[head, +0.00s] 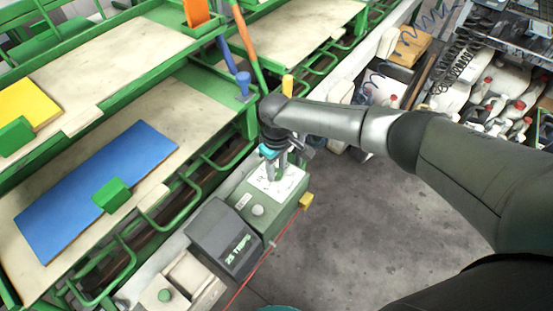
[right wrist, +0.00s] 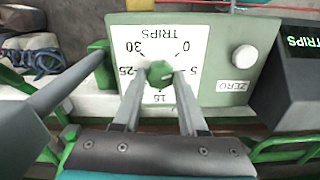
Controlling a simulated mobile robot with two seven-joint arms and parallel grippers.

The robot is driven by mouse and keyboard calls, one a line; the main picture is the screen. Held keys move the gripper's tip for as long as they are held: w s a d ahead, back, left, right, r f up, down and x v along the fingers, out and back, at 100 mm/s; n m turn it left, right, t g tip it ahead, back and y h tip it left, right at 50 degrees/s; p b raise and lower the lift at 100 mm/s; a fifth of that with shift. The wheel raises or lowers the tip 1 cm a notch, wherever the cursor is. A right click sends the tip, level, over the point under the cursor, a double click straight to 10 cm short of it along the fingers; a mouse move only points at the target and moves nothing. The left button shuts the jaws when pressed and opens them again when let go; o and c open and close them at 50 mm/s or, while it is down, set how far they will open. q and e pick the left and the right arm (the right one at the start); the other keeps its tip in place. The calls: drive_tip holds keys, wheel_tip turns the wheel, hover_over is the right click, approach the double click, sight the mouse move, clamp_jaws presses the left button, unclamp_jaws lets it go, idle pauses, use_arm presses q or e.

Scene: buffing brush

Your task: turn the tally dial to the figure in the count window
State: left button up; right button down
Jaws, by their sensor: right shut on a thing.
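The tally dial is a small green knob (right wrist: 160,73) on a white scale plate (right wrist: 213,75), which reads upside down in the right wrist view. Figures 0, 5, 15, 25 and 30 show around it, with the word TRIPS. A pale mark shows on the knob, but which figure it points at is hard to tell. My right gripper (right wrist: 161,75) is shut on the knob, one finger on each side; it also shows from above in the head view (head: 276,174). The count window (head: 238,249) reads 25 TRIPS. My left gripper is not in view.
A white round button (right wrist: 244,58) beside a ZERO label sits on the green box (head: 284,207). The dark display box (head: 225,238) stands next to it. Green-framed benches with a blue board (head: 95,190) lie to the left. Grey floor (head: 370,230) is clear at the right.

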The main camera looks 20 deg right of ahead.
drive_tip(key=m+p, duration=0.3)
drive_tip(key=m, duration=0.1)
drive_tip(key=shift+r+m+p, duration=0.15)
drive_tip(key=shift+m+p, duration=0.15)
drive_tip(key=shift+m, duration=0.1)
drive_tip(key=m+p, duration=0.2)
drive_tip(key=m, duration=0.1)
drive_tip(key=shift+m, duration=0.3)
drive_tip(key=m+p, duration=0.1)
drive_tip(key=m, duration=0.3)
drive_tip(key=shift+m+p, duration=0.3)
drive_tip(key=shift+p, duration=0.1)
drive_tip(key=m+p, duration=0.1)
drive_tip(key=m, duration=0.3)
drive_tip(key=shift+m, duration=0.3)
drive_tip(key=m, duration=0.5)
drive_tip(key=shift+d, duration=0.1)
drive_tip(key=m, duration=0.6)
drive_tip(key=shift+w+m+p, duration=0.1)
drive_tip(key=shift+m+p, duration=0.2)
drive_tip(key=m, duration=1)
drive_tip(key=shift+m+b, duration=0.35)
drive_tip(key=shift+m, duration=0.05)
